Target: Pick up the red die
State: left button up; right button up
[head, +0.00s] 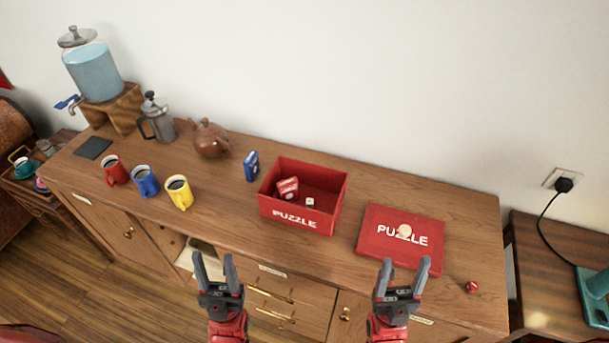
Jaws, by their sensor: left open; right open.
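The small red die (472,287) lies on the wooden sideboard top near its front right corner, to the right of the red puzzle box lid. My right gripper (402,267) is open and empty. In the picture it is left of the die and just below the lid, apart from the die. My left gripper (214,262) is open and empty in front of the sideboard, far to the left of the die.
The red puzzle lid (375,247) lies flat with a pale round piece (405,231) on it. The open red puzzle box (336,210) holds a white die (310,202) and a red-and-white item. Mugs, a teapot (210,138) and a water dispenser (93,72) stand left.

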aim_at(472, 287)
jog(key=z, duration=1.45)
